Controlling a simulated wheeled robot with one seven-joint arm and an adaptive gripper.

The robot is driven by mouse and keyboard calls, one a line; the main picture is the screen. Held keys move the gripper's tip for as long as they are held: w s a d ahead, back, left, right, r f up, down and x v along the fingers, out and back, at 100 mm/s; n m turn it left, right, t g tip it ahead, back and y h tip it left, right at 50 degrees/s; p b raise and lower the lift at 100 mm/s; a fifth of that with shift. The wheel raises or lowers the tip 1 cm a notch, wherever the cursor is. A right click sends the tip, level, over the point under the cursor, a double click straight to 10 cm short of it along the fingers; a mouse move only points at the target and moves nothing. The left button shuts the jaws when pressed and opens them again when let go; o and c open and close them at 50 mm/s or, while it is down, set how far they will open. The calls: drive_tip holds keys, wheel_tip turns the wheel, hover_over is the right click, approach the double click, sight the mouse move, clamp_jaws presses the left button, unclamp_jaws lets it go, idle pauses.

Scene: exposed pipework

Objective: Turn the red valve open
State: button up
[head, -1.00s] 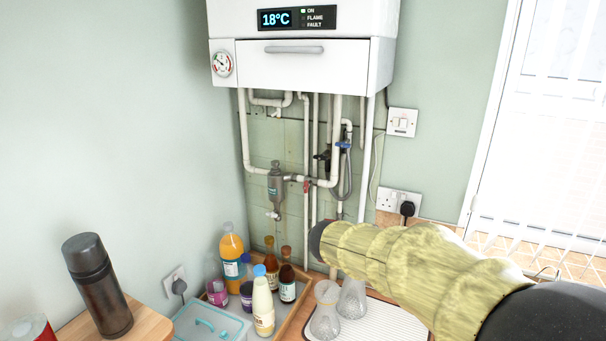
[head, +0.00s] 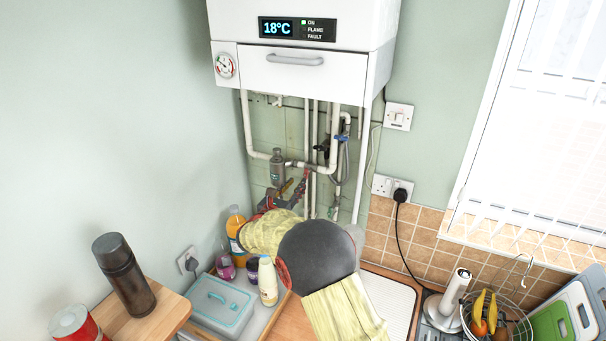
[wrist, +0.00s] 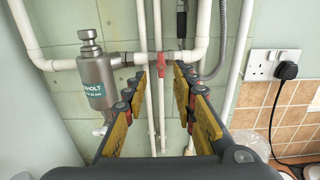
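The red valve (wrist: 161,62) is a small red handle on the horizontal pipe under the boiler. In the wrist view it shows upright between and just beyond the fingertips of my gripper (wrist: 161,76). My gripper is open, with a finger on each side of the valve's line and a gap between them. I cannot tell whether either finger touches it. In the head view my gripper (head: 290,190) reaches up to the pipes, and the valve is hard to tell apart from the fingers there.
A grey filter canister (wrist: 95,80) sits close left of the fingers. Vertical white pipes run behind and right. The boiler (head: 300,70) hangs above. Bottles, a teal-lidded box (head: 217,300) and a flask (head: 124,273) stand below left; a socket (head: 392,188) is on the right.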

sight(305, 174)
drive_tip(key=p+x, duration=0.1)
drive_tip(key=x, duration=0.5)
drive_tip(key=shift+w+d, duration=0.15)
drive_tip(key=shift+w, duration=0.05)
drive_tip(key=shift+c, duration=1)
clamp_jaws()
